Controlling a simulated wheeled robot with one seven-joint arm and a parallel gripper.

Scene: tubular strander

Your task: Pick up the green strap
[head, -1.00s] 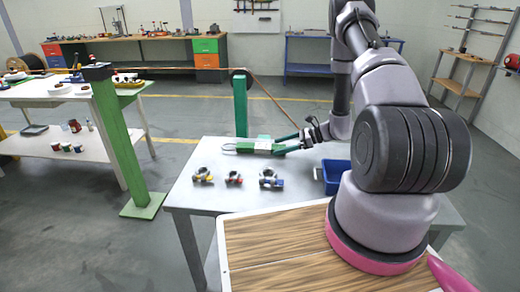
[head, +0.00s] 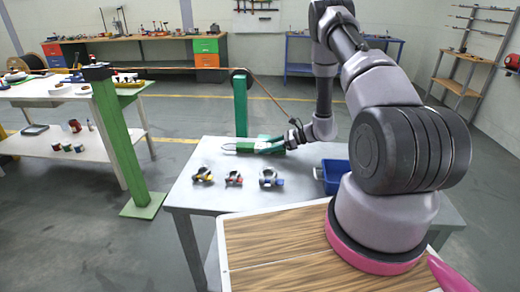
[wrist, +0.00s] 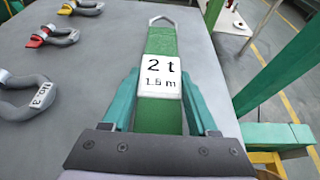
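The green strap (head: 243,147) lies flat on the grey table (head: 210,213), toward its far side. In the wrist view the strap (wrist: 161,118) runs away from me between my fingers, with a white label reading "2 t 1.5 m" and a pale metal loop at its far end. My gripper (wrist: 160,88) is open, with one teal finger on each side of the strap near the label. A thin gap seems to remain beside the strap; contact is hard to judge. In the head view my gripper (head: 272,145) is low over the strap's right part.
Three shackles with yellow (head: 203,175), red (head: 234,177) and blue (head: 271,178) pins stand on the table in front of the strap. A blue bin (head: 334,176) is at the right. A green post (head: 240,105) rises behind the table. The table's front left is clear.

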